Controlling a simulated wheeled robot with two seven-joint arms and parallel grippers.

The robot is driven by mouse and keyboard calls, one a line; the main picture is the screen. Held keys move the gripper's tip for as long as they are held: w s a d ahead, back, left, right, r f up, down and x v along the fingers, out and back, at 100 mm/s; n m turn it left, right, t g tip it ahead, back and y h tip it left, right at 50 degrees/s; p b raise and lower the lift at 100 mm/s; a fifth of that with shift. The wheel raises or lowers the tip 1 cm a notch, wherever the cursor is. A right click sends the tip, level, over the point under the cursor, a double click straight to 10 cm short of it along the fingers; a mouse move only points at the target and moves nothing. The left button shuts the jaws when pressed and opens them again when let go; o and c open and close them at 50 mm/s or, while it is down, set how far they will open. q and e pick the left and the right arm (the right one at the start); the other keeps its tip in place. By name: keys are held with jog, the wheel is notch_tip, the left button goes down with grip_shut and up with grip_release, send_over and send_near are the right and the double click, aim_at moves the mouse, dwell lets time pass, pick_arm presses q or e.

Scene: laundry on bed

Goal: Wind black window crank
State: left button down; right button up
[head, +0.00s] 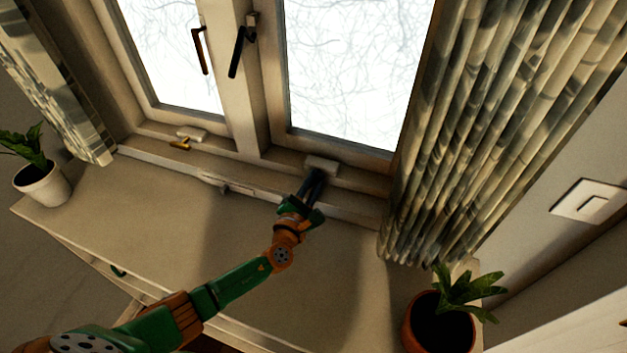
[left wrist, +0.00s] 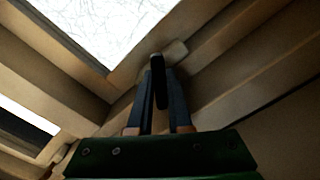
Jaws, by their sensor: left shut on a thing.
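The black window crank (left wrist: 157,72) shows in the left wrist view between the fingertips of my left gripper (left wrist: 159,85). Its pale mount (left wrist: 177,49) is on the lower window frame just behind it. In the head view my left gripper (head: 314,180) reaches up to the pale mount (head: 321,163) under the right window pane. There the fingers largely hide the crank. The gripper is shut on the crank. My right gripper is in neither view.
A brass crank (head: 180,144) is under the left pane. A brown handle (head: 199,50) and a black handle (head: 240,48) are higher up. Patterned curtains (head: 490,110) hang close on the right. Potted plants stand at left (head: 42,185) and lower right (head: 440,320).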

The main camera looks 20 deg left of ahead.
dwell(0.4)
pick_arm(q)
jog(key=c, duration=0.8)
grip_release()
jog(key=shift+c, duration=0.2)
jog(key=s+p, duration=0.1)
jog(key=s, duration=0.6)
jog(key=shift+s+a, duration=0.1)
jog(key=shift+s, duration=0.05)
